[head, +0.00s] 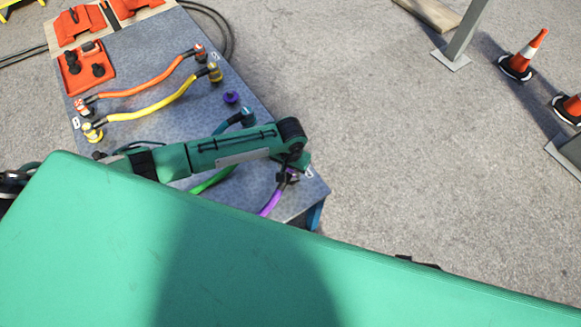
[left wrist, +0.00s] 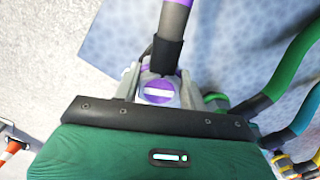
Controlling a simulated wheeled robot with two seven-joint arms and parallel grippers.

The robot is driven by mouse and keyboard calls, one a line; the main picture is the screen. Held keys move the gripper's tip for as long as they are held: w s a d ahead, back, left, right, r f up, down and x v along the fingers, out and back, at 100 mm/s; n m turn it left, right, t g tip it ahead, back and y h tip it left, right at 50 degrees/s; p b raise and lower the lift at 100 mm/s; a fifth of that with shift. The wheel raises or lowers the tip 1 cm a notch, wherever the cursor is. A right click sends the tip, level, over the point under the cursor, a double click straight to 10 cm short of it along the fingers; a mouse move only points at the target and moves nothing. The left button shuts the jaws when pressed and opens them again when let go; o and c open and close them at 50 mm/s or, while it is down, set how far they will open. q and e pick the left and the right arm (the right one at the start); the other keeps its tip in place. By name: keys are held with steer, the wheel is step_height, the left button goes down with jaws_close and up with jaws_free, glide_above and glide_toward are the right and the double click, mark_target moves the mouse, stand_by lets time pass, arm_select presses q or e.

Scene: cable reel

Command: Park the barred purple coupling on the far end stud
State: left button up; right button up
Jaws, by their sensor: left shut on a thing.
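The purple coupling (left wrist: 158,93) with a white bar on its round face shows in the left wrist view, with a black sleeve and a purple-and-grey cable (left wrist: 172,22) above it. My left gripper (head: 287,176) is shut on this coupling near the right front corner of the grey table (head: 180,115). In the head view the purple cable (head: 271,202) hangs below the gripper, and the arm hides most of the coupling. A small round purple piece (head: 231,98) stands on the table's right side; I cannot tell whether it is a stud. My right gripper is not in view.
An orange cable (head: 150,86) and a yellow cable (head: 155,106) lie across the table. A green cable (head: 214,181) and a teal coupling (head: 244,117) are close to my left arm. A red tray (head: 76,77) sits farther back. Traffic cones (head: 525,55) stand on open pavement right.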

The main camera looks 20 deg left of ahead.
arm_select(q)
steer(key=shift+f, duration=0.4)
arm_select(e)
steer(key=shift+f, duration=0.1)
arm_select(q)
steer(key=o, duration=1.2)
steer(key=shift+r, duration=0.6)
step_height(320, 180, up, 13)
steer(key=shift+f+p, duration=0.2)
steer(key=shift+p, duration=0.65)
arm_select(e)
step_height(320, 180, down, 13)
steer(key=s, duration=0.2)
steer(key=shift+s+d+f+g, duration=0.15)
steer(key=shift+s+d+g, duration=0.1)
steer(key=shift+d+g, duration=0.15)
